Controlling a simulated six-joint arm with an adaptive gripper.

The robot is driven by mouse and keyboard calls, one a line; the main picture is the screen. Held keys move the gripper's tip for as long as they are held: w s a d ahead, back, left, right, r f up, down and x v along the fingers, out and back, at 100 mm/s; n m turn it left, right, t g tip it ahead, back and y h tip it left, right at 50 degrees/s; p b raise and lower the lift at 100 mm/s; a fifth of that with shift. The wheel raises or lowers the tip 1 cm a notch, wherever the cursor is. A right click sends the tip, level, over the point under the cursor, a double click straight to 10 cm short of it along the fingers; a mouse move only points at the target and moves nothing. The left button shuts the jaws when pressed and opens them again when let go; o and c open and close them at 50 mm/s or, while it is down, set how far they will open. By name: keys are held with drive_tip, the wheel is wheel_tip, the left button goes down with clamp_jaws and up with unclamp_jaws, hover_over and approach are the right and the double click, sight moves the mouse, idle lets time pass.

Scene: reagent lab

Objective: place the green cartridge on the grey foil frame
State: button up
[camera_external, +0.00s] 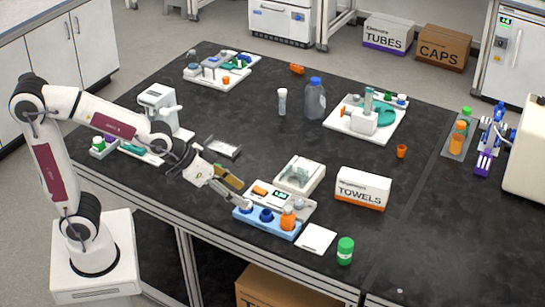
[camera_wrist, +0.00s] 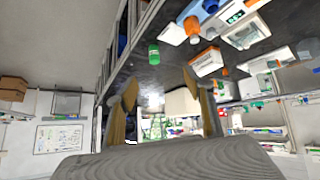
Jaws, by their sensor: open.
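My gripper (camera_external: 236,180) is held above the front part of the dark bench, left of the blue rack. It is open, with nothing seen between its tan fingers; they also show in the wrist view (camera_wrist: 158,98). A shallow grey frame-like tray (camera_external: 222,146) lies behind my gripper and looks empty; I take it for the foil frame. A small green piece (camera_external: 132,149) lies on a white tray at the left, partly behind my arm. It may be the green cartridge, but it is too small to be sure. Neither is clear in the wrist view.
A blue rack (camera_external: 266,227) with bottles stands right of my gripper, near a white device (camera_external: 299,176) and a towels box (camera_external: 363,188). A white instrument (camera_external: 158,106) stands behind my arm. The bench centre is fairly clear.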

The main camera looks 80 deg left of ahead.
sight(341, 247)
drive_tip(key=w+d+f+t, duration=0.1)
drive_tip(key=w+d+f, duration=0.1)
drive_tip(key=w+f, duration=0.35)
drive_tip(key=w+d+f+t, duration=0.2)
drive_tip(key=w+d, duration=0.1)
drive_tip(key=w, duration=0.6)
drive_tip(key=w+d+f+t, duration=0.1)
drive_tip(key=w+f, duration=0.1)
drive_tip(key=f, duration=0.2)
drive_tip(key=w+d+f, duration=0.1)
drive_tip(key=w+f, duration=0.2)
drive_tip(key=w+f+t+y, duration=0.1)
drive_tip(key=w+f, duration=0.2)
drive_tip(key=f, duration=0.1)
drive_tip(key=shift+w+d+f+t, duration=0.15)
drive_tip(key=shift+d+f+t, duration=0.15)
drive_tip(key=shift+d, duration=0.1)
drive_tip(key=shift+w+d+f, duration=0.1)
drive_tip(key=shift+d+f, duration=0.05)
drive_tip(key=shift+f, duration=0.45)
drive_tip(key=shift+w, duration=0.1)
drive_tip(key=shift+x, duration=1.2)
drive_tip(key=shift+w, duration=0.15)
drive_tip(key=shift+r+x, duration=0.15)
drive_tip(key=shift+x, duration=1.05)
drive_tip(key=shift+r+x, duration=0.15)
drive_tip(key=shift+x, duration=1.1)
